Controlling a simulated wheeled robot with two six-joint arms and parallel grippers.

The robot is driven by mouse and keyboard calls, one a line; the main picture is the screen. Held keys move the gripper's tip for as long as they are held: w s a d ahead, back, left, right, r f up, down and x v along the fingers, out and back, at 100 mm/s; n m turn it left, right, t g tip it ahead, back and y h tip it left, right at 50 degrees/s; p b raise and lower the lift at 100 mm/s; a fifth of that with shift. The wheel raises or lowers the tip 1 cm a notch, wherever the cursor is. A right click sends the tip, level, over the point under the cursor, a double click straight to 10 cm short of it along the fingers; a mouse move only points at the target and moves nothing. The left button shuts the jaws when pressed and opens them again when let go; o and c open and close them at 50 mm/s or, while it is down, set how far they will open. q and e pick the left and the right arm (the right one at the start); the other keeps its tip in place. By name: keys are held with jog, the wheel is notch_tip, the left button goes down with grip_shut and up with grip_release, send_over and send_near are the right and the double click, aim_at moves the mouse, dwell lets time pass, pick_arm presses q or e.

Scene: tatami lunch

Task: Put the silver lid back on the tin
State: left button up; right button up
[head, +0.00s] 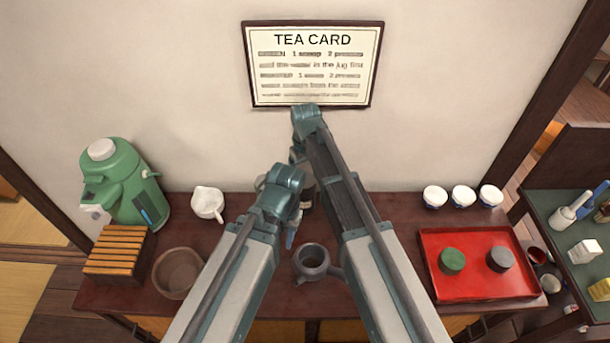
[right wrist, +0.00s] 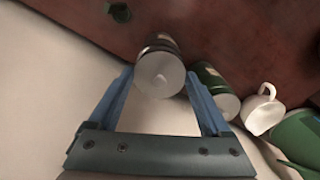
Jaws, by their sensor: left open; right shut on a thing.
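The silver lid (right wrist: 162,76) shows between the two blue fingers of my right gripper (right wrist: 160,84), which is shut on it. The dark tin (right wrist: 158,42) with a pale label is directly behind the lid in the right wrist view. I cannot tell whether the lid touches the tin's rim. In the head view the dark tin (head: 308,190) is partly hidden by my arms, and the lid is hidden. My left gripper (head: 290,236) is open and points down in front of the tin; its fingers are mostly hidden.
A green tin (right wrist: 212,82) with a pale top stands beside the dark tin, then a white jug (head: 207,203) and a green flask (head: 128,185). A grey teapot (head: 311,262) is close to my left gripper. A brown bowl (head: 178,272) is left, a red tray (head: 478,285) right.

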pick_arm(q)
jog(key=shift+f, duration=0.25)
pick_arm(e)
jog(key=shift+f, duration=0.3)
dwell(0.4)
jog(key=o, duration=0.7)
pick_arm(q)
jog(key=shift+r, duration=0.1)
pick_arm(e)
jog(key=shift+r, duration=0.1)
jog(key=shift+r+p, duration=3.3)
jog(key=shift+r, duration=0.2)
pick_arm(q)
notch_tip(320, 180, up, 7)
pick_arm(e)
jog(key=shift+m+h, duration=0.6)
jog(key=shift+m, duration=0.3)
jog(key=shift+s+d, duration=0.95)
jog(key=shift+s, duration=2.65)
jog(key=shift+s+d, duration=1)
jog(key=shift+s, duration=2.65)
jog(key=shift+s+d, duration=0.95)
jog(key=shift+s, duration=2.65)
